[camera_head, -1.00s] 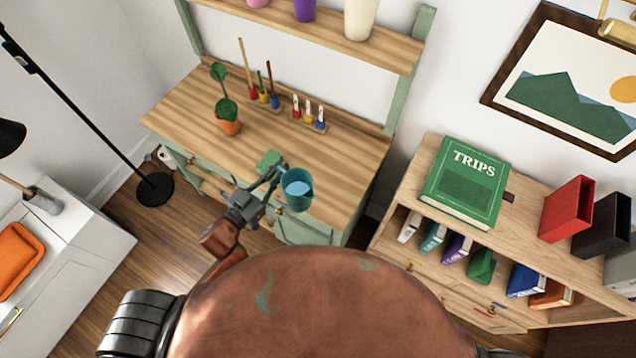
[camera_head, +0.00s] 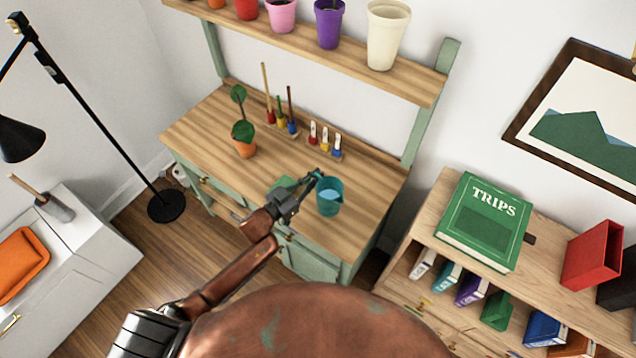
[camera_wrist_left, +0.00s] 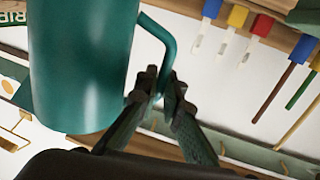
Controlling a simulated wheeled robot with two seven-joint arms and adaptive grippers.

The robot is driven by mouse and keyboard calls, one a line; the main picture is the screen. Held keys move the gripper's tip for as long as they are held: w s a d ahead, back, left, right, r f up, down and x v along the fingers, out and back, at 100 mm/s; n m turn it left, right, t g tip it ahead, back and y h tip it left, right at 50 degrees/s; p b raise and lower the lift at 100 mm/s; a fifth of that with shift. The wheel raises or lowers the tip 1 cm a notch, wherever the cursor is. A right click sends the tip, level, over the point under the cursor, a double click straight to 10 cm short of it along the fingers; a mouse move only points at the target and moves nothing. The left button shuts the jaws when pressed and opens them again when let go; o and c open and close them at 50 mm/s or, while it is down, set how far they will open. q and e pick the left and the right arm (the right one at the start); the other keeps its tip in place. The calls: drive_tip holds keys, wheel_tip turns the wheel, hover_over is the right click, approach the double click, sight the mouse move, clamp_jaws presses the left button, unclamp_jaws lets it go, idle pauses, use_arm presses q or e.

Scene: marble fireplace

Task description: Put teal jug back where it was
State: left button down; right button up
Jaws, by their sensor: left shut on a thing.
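The teal jug (camera_head: 329,197) has light blue inside and is over the front right part of the wooden worktop (camera_head: 200,130) in the head view. Whether it touches the top or hangs just above it, I cannot tell. My left gripper (camera_head: 312,183) is shut on its handle, on the jug's left side. In the left wrist view the jug (camera_wrist_left: 80,65) fills the left part, and the gripper (camera_wrist_left: 160,85) closes around the handle (camera_wrist_left: 162,42). A flat green thing (camera_head: 283,184) lies on the worktop behind the gripper, partly hidden. My right gripper is not in view.
A shelf (camera_head: 330,45) with several pots is above. A bookcase with a green TRIPS book (camera_head: 485,222) is to the right. The worktop's middle is bare.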

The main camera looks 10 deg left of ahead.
sight(327, 196)
use_arm(q)
drive_tip(key=shift+w+d+f+b, duration=0.1)
drive_tip(key=shift+w+f+b, duration=0.1)
drive_tip(key=shift+f, duration=0.55)
drive_tip(key=shift+w+d+f+b, duration=0.1)
drive_tip(key=shift+w+f, duration=0.05)
drive_tip(key=shift+f, duration=0.55)
drive_tip(key=shift+w+d+f+b, duration=0.1)
drive_tip(key=shift+w+f, duration=0.1)
drive_tip(key=shift+f, duration=0.55)
drive_tip(key=shift+f, duration=0.15)
drive_tip(key=c, duration=2.1)
unclamp_jaws()
